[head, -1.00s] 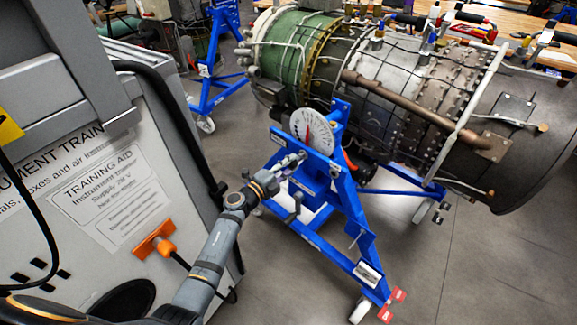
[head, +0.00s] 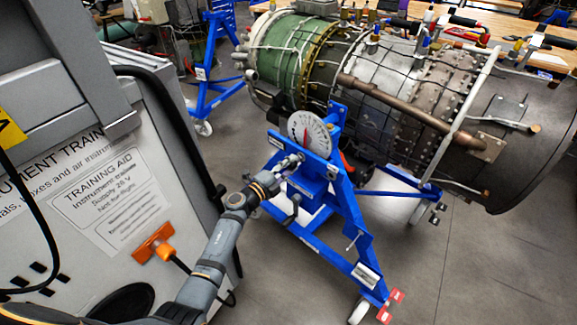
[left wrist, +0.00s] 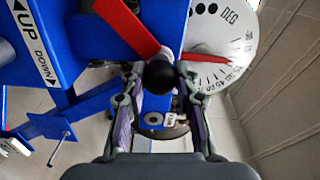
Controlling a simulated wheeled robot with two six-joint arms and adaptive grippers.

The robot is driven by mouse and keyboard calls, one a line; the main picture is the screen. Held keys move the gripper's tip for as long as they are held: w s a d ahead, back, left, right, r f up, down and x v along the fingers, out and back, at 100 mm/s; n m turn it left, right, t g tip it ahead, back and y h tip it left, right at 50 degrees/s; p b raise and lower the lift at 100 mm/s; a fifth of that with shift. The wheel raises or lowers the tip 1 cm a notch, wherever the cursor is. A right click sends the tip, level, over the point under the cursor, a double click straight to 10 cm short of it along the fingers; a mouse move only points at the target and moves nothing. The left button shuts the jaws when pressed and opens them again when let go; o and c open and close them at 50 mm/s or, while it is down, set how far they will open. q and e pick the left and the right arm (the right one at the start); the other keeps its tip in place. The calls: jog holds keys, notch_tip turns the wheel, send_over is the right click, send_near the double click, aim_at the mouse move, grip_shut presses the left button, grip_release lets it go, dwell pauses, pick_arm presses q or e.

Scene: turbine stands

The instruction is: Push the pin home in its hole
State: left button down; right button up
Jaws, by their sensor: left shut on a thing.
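My left gripper (head: 298,159) reaches the front of the blue stand (head: 350,215), just below its round white dial (head: 309,133). In the left wrist view, the fingers of my left gripper (left wrist: 160,88) are shut on a round black knob (left wrist: 160,76), which looks like the head of the pin. The knob faces the camera and covers the pin's shank and the hole, so I cannot tell how deep the pin sits. The dial (left wrist: 225,40), with its red pointer (left wrist: 204,57), lies just beyond the knob. My right gripper is in neither view.
A red strip (left wrist: 128,27) lies just above the knob. A blue plate marked UP and DOWN (left wrist: 35,45) is at the left. A large engine (head: 390,90) rests behind the stand. A grey training cabinet (head: 90,170) stands left of my arm. Floor is clear at lower right.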

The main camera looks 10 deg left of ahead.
pick_arm(q)
jog(key=shift+w+r, duration=0.1)
jog(key=shift+r, duration=0.25)
jog(key=c, duration=1.3)
grip_release()
jog(key=shift+w, duration=0.1)
jog(key=o, duration=0.4)
jog(key=shift+w+d+f, duration=0.25)
jog(key=shift+d+f, duration=0.05)
jog(key=shift+o, duration=0.7)
jog(key=shift+s+a, duration=0.15)
jog(key=shift+s, duration=0.05)
